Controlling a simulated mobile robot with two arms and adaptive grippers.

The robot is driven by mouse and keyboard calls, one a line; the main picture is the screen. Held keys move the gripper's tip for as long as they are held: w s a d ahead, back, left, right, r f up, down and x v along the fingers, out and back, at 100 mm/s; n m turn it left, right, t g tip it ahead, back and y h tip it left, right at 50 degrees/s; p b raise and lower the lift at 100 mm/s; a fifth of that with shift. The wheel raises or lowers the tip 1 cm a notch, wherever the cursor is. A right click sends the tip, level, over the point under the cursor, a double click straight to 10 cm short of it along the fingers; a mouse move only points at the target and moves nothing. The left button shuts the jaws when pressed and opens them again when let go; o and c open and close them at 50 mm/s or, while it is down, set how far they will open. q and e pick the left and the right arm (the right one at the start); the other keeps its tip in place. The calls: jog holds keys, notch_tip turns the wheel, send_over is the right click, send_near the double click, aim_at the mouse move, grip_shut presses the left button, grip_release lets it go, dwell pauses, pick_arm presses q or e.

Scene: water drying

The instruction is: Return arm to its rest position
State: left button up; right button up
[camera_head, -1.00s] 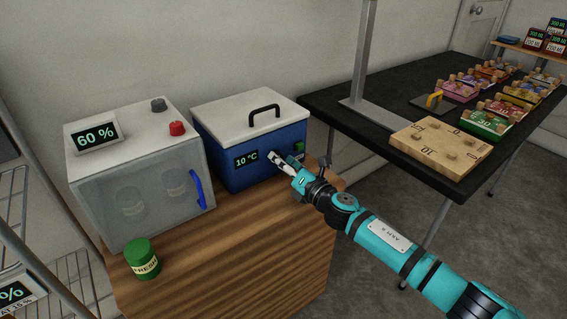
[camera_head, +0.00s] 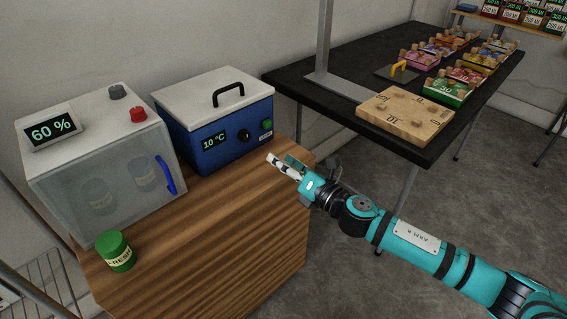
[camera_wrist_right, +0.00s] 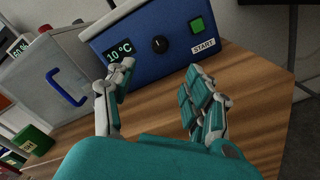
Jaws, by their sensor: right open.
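My right arm (camera_head: 415,247) comes in from the lower right in the head view. My right gripper (camera_head: 279,163) is above the right edge of the wooden cabinet top, in front of the blue box and apart from it. In the right wrist view the gripper's two fingers (camera_wrist_right: 158,98) are spread with nothing between them. Beyond the fingers are the blue box's front, its black knob (camera_wrist_right: 160,44) and its green button (camera_wrist_right: 197,26). My left gripper is not in view.
The blue box (camera_head: 222,150) reads 10 °C and has a closed white lid. Left of it stands a glass-fronted cabinet (camera_head: 60,182) reading 60 %. A green jar (camera_head: 118,252) stands in front. A black table (camera_head: 300,87) with a wooden board (camera_head: 404,116) is behind my arm.

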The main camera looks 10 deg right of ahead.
dwell(0.3)
